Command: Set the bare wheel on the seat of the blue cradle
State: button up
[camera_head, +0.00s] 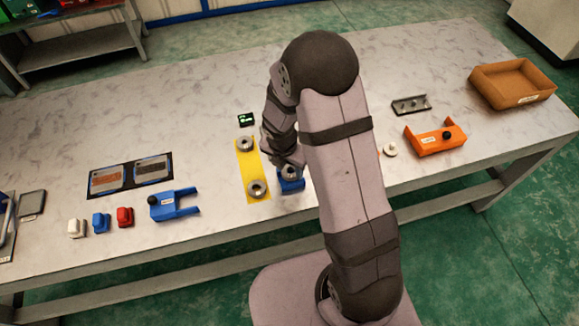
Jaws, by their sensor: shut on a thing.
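My gripper (288,165) is partly hidden behind my own arm, at the middle of the table near its front edge. It is shut on a small grey wheel (290,173), of which only part shows. Directly under the wheel is a small blue block (291,186), which looks like the blue cradle. I cannot tell whether the wheel touches its seat or is held just above it. Two more grey wheels, one far (244,143) and one near (257,188), lie on a yellow strip (249,168) just left of my gripper.
A blue forked part (165,207) lies to the left, beside small red (124,217), blue (101,222) and white (76,228) pieces. Right of my arm are a white disc (390,150), an orange forked part (430,142), a dark bracket (411,105) and an open brown tray (483,93).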

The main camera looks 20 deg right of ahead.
jog(key=shift+s+f, duration=0.2)
jog(key=shift+f, duration=0.15)
dwell(1.5)
jog(key=o, duration=1.1)
jog(key=shift+r+p, duration=0.1)
jog(key=shift+p, duration=0.25)
jog(key=shift+w+r+p, duration=0.15)
jog(key=shift+r+p, duration=0.25)
notch_tip(320, 180, up, 6)
jog(key=p, duration=0.7)
jog(key=shift+r, duration=0.15)
